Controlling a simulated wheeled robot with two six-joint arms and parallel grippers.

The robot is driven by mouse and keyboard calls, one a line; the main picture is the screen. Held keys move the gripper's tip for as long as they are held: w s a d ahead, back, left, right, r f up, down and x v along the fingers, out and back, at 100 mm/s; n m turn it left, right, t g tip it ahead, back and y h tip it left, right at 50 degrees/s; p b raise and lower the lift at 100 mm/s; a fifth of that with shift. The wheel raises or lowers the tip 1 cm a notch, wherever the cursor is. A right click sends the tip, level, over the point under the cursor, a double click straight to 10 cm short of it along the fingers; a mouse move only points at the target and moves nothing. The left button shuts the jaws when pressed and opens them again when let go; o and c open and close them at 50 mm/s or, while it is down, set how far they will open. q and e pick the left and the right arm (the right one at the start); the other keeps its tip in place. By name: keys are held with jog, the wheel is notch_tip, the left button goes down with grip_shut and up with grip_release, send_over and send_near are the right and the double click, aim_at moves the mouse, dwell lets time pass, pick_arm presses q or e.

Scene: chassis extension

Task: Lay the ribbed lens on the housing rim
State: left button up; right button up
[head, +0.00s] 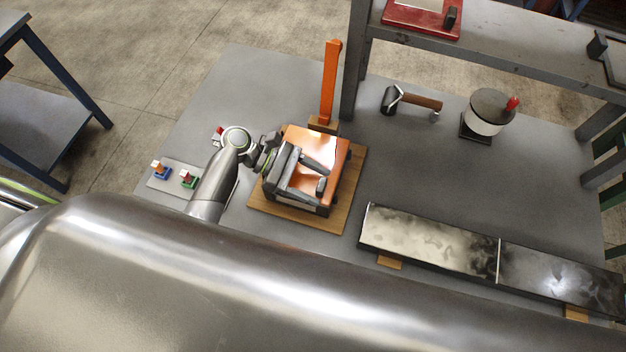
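A glossy orange part (305,138) lies on a wooden board (270,210) at the middle of the table. I cannot tell whether it is the lens, the housing or both, and no ribs can be made out. My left gripper (320,174) is right over it, its two dark fingers apart with orange surface between them. I cannot tell whether the fingers touch or hold it. The gripper hides much of the part and any rim below. My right gripper is not in view.
An orange upright bar (329,85) stands behind the board. A small plate with coloured pieces (188,179) lies left. A long metal beam (430,243) lies front right. A roller (410,100) and a lidded pot (488,112) stand back right, near a shelf frame (480,57).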

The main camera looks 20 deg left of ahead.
pick_arm(q)
jog(key=shift+a, duration=0.1)
jog(key=b+v, duration=0.4)
jog(key=v, duration=1.3)
jog(key=shift+b, duration=0.3)
jog(key=shift+a, duration=0.15)
